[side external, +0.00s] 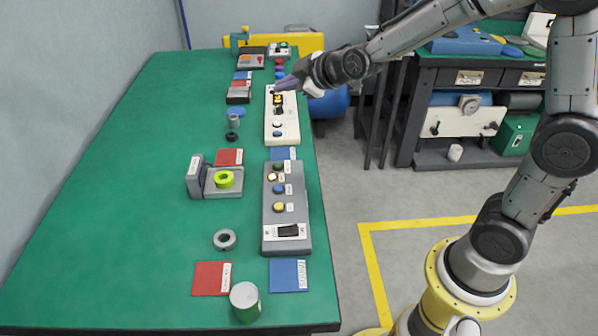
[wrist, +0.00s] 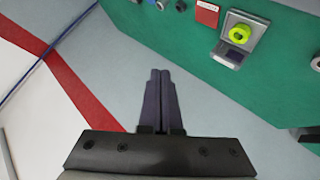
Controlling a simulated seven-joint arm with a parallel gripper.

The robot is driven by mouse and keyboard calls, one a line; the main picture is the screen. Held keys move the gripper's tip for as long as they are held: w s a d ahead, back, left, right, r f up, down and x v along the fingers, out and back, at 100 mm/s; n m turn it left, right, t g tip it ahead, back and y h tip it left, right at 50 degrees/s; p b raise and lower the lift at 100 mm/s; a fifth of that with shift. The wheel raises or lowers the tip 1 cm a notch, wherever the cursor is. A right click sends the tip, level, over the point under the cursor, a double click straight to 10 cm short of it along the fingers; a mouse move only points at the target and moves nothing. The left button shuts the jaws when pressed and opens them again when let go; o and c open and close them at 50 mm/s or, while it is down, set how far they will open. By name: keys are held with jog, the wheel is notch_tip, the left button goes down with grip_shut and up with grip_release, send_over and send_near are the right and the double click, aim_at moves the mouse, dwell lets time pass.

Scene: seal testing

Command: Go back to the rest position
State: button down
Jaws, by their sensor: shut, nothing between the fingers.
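My gripper (side external: 286,84) is at the far part of the green table (side external: 130,190), appearing over the far end of the white button panel (side external: 283,132). Its height above the panel is hard to judge. In the wrist view the two dark fingers of my gripper (wrist: 160,73) lie together, with nothing between them. A yellow-green ring (side external: 224,179) sits in a grey fixture (side external: 194,178) on the table; the ring also shows in the wrist view (wrist: 239,33). No rest position is marked in the frames.
A grey button panel (side external: 287,216) lies along the table's right edge. A grey ring (side external: 224,240), a green-and-white cylinder (side external: 245,301), a red card (side external: 211,279) and a blue card (side external: 288,275) are near the front. The table's left side is clear.

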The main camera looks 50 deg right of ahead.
jog(key=s+a+r+m, duration=0.1)
jog(key=s+r, duration=0.3)
jog(key=s, duration=0.4)
jog(key=s+r+m, duration=0.2)
jog(key=s+r, duration=0.2)
jog(key=s, duration=0.3)
jog(key=s+f+m+g, duration=0.2)
jog(key=s+f+g, duration=0.1)
jog(key=s, duration=0.6)
jog(key=s+f+m+g, duration=0.3)
jog(key=s+f, duration=0.2)
jog(key=s, duration=0.4)
